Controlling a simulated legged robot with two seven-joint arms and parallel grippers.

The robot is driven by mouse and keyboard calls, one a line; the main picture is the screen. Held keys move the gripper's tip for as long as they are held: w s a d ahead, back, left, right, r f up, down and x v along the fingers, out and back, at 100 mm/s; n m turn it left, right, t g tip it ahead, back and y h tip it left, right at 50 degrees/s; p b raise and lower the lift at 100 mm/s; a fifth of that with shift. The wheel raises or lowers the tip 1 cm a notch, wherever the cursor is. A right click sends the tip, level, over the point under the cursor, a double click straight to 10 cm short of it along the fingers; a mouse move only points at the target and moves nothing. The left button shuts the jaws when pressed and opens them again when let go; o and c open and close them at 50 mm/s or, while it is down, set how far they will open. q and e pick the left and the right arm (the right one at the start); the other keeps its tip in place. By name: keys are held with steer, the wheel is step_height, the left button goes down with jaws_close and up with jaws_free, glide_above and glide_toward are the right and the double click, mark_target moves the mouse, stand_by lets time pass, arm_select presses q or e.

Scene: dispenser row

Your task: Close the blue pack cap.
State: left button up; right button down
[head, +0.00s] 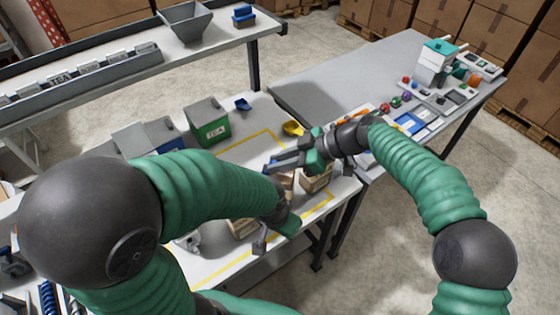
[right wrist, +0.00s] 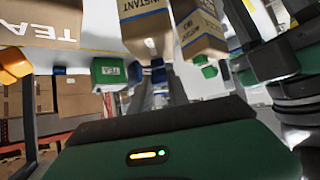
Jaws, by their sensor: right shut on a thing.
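My right gripper (head: 272,165) reaches in from the right over the packing table. It is shut, with a blue piece at its tips that looks like the blue pack cap (right wrist: 158,74). Brown packs stand close by; one pack (head: 317,180) is just below and right of the gripper. In the right wrist view, a pack marked INSTANT (right wrist: 148,25) is just beyond the blue piece, with another pack (right wrist: 200,32) beside it. The cap's exact seating cannot be made out. My left gripper (head: 272,236) is low beside another brown pack (head: 243,228); its jaws are partly hidden.
A green TEA bin (head: 208,128) and a grey-lidded blue bin (head: 168,146) stand behind the packs. A yellow scoop (head: 292,128) lies near my right gripper. A second grey table (head: 315,88) at the right has free room on its left. A dispenser shelf is at the back left.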

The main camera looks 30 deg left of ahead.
stand_by(0.3)
steer(key=c, duration=1.2)
jaws_free()
steer(key=shift+c, duration=0.2)
steer(key=b+v, duration=0.1)
steer(key=v, duration=1.5)
steer(key=shift+w+d+r+b, duration=0.15)
steer(key=shift+d+r+b, duration=0.1)
steer(key=shift+b, duration=0.15)
